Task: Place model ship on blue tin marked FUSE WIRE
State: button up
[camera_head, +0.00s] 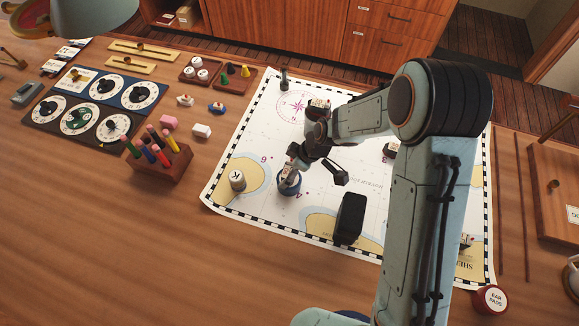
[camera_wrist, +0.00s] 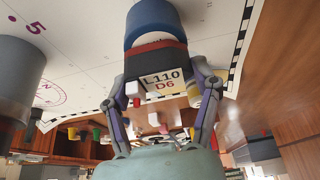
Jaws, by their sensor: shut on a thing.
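My gripper (camera_head: 293,166) is directly over the tin, pointing down. In the wrist view its fingers (camera_wrist: 162,88) are shut on the model ship (camera_wrist: 155,58), which has a black and red hull and a label reading L110 D6. The ship is at the blue tin's top; I cannot tell whether it touches. In the head view the gripper mostly hides the ship.
A wooden pen holder (camera_head: 158,161) is farther left. The chart (camera_head: 225,195) is bare in front of the tins. My arm covers its right part.

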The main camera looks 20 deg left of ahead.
jog(key=shift+f, duration=0.15)
jog(key=o, duration=1)
jog(key=shift+o, duration=0.2)
jog(key=v, duration=1.2)
jog(key=shift+r, duration=0.25)
jog(key=s+d+r+m+h, duration=0.2)
jog(key=s+d+r+m, duration=0.2)
jog(key=s+d+m, duration=0.4)
jog(key=s+d+r+m+h, duration=0.1)
jog(key=s+d+r+m, duration=0.3)
jog(key=s+d+m, duration=0.3)
jog(key=s+m, duration=0.1)
jog(key=s, duration=0.4)
jog(key=shift+d+m+h, duration=0.35)
jog(key=shift+m+h, duration=0.05)
